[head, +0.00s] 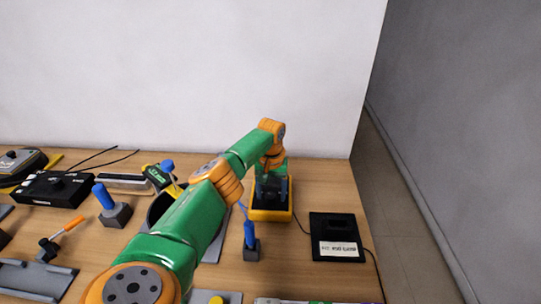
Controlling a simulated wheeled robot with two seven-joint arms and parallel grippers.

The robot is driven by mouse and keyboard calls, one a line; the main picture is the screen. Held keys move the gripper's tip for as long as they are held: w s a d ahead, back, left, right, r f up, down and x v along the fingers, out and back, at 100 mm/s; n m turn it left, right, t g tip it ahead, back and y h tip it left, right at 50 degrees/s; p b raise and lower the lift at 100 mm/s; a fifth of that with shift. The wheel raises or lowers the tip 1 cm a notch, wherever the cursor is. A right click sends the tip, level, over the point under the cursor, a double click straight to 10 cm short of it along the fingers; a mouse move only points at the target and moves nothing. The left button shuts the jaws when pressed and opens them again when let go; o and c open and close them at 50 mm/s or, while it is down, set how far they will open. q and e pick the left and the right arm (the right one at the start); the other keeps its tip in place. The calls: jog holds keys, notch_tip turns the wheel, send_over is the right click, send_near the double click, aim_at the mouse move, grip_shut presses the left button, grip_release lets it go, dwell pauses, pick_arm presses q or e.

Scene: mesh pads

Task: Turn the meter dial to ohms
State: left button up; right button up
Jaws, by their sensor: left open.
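A yellow-edged meter (271,215) with a dark face sits on the wooden bench right of centre in the head view. My left arm, green and orange, reaches over the bench from the lower left. My left gripper (272,188) is dark and sits over the meter's face, with its jaws open. The gripper hides the dial, so I cannot tell its setting or whether the fingers touch it. My right gripper is not in view.
A black box (335,225) with a white label lies right of the meter, with a cable. A blue-handled tool (250,236) stands in a grey holder in front of the meter. Another blue-handled tool (104,197), an orange-handled tool (73,224) and a black instrument (52,188) are at left.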

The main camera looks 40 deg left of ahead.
pick_arm(q)
jog(key=shift+w+a+f, duration=0.15)
jog(key=shift+a+f, duration=0.2)
jog(key=shift+f, duration=0.15)
jog(key=shift+d+r, duration=0.1)
jog(key=shift+d, duration=0.05)
grip_shut()
jog(key=shift+m, duration=0.3)
jog(key=m, duration=1.3)
jog(key=shift+m, duration=0.3)
grip_release()
